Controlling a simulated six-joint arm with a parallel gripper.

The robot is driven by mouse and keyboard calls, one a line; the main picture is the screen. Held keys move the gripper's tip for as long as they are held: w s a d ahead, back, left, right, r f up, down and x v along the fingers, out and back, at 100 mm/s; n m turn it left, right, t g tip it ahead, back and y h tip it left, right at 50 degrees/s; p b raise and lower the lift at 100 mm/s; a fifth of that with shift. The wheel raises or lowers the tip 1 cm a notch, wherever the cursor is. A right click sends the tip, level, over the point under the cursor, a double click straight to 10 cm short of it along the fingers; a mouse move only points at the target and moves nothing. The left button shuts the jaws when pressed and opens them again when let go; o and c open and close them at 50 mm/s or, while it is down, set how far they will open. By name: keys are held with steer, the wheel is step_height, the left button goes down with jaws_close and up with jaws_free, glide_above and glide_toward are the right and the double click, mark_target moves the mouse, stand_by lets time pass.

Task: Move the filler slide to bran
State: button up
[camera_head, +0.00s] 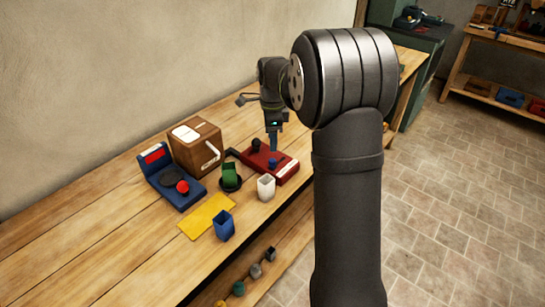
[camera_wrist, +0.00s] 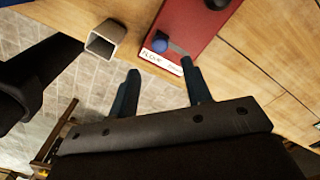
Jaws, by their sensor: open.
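The red filler (camera_head: 286,172) stands on the bench, with a dark round part at its back. A small blue knob (camera_head: 272,163), which looks like the slide's handle, sits on its top; the knob (camera_wrist: 160,43) also shows in the wrist view. A white label (camera_wrist: 160,61) runs along the filler's edge beside the knob; its first word seems to read FLOUR, the rest is too small to read. My gripper (camera_head: 274,147) is over the filler, pointing down. In the wrist view its two blue fingers (camera_wrist: 164,83) are apart with nothing between them, and the knob lies beyond the fingertips.
A white square cup (camera_head: 266,187) stands close in front of the filler. A green item on a dark dish (camera_head: 231,183), a brown box (camera_head: 196,150), a blue scale-like device (camera_head: 181,195), a yellow mat (camera_head: 206,216) and a blue cup (camera_head: 224,226) are to the left.

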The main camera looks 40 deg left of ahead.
mark_target(272, 160)
step_height(272, 160, down, 8)
steer(key=shift+c, duration=0.5)
